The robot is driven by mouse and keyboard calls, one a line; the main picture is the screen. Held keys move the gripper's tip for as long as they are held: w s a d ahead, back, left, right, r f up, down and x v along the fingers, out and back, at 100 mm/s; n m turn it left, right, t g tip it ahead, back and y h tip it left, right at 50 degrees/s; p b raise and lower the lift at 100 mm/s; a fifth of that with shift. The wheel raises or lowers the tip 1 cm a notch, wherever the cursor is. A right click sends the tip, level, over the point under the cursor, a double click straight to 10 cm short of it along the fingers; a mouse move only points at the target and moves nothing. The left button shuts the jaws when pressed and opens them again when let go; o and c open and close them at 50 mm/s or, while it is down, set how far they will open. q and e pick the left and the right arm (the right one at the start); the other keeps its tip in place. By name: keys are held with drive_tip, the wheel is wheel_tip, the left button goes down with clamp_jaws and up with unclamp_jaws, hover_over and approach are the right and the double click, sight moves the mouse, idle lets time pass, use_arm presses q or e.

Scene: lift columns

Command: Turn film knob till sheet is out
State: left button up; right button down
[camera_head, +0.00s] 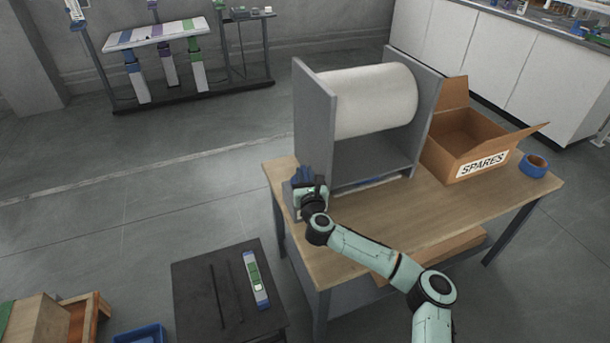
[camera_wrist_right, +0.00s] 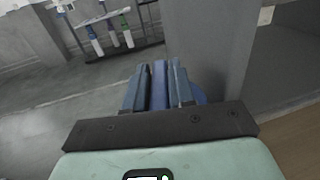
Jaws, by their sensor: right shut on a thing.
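The film dispenser has two grey side panels (camera_head: 316,125) and stands on a wooden table. A wide white film roll (camera_head: 375,98) sits between the panels. My right gripper (camera_head: 302,173) is at the lower front of the left panel, shut on the blue film knob (camera_wrist_right: 159,86). The wrist view shows the knob between the two blue-grey fingers, beside the grey panel. The gripper hides most of the knob in the head view. A thin bluish strip (camera_head: 370,182) shows low between the panels; I cannot tell whether it is film. My left gripper is not in view.
An open cardboard box marked SPARES (camera_head: 485,163) and a blue tape roll (camera_head: 535,166) stand right of the dispenser. The wooden table (camera_head: 440,205) is bare in front. A low black table (camera_head: 195,285) stands front left. A rack with lift columns (camera_head: 165,65) stands at the back.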

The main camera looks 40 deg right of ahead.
drive_tip(key=m+g+h, duration=0.3)
drive_tip(key=h, duration=0.1)
drive_tip(key=shift+a, duration=0.1)
drive_tip(key=m+g+h, duration=0.2)
drive_tip(key=shift+g+b, duration=0.3)
drive_tip(key=shift+g, duration=0.1)
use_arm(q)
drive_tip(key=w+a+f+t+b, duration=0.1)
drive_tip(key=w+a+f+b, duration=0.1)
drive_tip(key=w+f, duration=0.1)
use_arm(e)
drive_tip(key=m+g+h, duration=0.2)
drive_tip(key=m+g, duration=0.1)
drive_tip(key=shift+f+g, duration=0.15)
drive_tip(key=shift+g, duration=0.15)
drive_tip(key=m+g+h+b, duration=0.1)
drive_tip(key=m+g+b, duration=0.2)
drive_tip(key=g+b, duration=0.2)
drive_tip(key=shift+m+g, duration=0.4)
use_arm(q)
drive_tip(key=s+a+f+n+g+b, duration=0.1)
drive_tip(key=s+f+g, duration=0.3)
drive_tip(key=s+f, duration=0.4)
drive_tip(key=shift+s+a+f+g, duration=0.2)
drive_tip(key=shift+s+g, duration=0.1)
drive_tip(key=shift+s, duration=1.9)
use_arm(e)
drive_tip(key=shift+s+m+g, duration=0.1)
drive_tip(key=shift+m+g, duration=0.3)
drive_tip(key=shift+g, duration=0.2)
